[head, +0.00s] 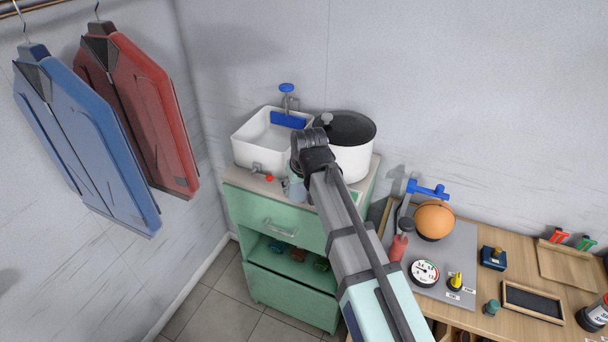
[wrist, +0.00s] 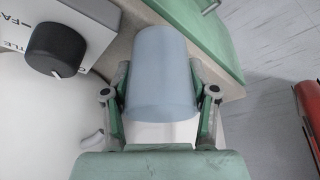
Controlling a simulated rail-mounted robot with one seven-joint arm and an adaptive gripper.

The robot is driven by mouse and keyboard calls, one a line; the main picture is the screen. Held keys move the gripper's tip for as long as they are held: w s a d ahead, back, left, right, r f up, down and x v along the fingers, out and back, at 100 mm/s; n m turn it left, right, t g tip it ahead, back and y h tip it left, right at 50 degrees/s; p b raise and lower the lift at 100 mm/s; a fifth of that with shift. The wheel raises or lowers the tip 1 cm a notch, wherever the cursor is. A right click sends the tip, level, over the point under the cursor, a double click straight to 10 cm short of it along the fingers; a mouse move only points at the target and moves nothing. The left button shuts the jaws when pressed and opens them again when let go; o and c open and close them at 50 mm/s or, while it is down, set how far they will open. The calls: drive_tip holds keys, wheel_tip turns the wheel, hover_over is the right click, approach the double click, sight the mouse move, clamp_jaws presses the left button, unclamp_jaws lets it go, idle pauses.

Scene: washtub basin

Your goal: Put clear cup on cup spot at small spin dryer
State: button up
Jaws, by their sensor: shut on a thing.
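The clear cup (wrist: 160,72), a bluish see-through cylinder, is between the two fingers of my gripper (wrist: 160,88) in the wrist view. The fingers press on it from both sides. In the head view my gripper (head: 298,188) is at the front of the small spin dryer (head: 342,160), a white round tub with a dark lid; my arm hides most of the cup. The dryer's panel with a black knob (wrist: 57,48) shows at the wrist view's upper left. I cannot make out the cup spot, or whether the cup touches the counter.
The white sink (head: 255,150) with a blue-handled tap stands left of the dryer on the green cabinet (head: 270,213). A red knob (head: 269,178) is at the counter's front.

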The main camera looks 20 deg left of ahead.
drive_tip(key=w, duration=0.2)
drive_tip(key=w+p, duration=0.1)
drive_tip(key=w, duration=0.2)
drive_tip(key=shift+d+r, duration=0.1)
drive_tip(key=shift+d, duration=0.1)
drive_tip(key=shift+s+p, duration=0.2)
drive_tip(key=shift+p, duration=0.25)
drive_tip(key=shift+f, duration=0.2)
drive_tip(key=shift+f, duration=0.1)
drive_tip(key=o, duration=1.3)
drive_tip(key=shift+f, duration=0.1)
drive_tip(key=b+v, duration=0.2)
drive_tip(key=v, duration=1)
drive_tip(key=shift+r, duration=0.2)
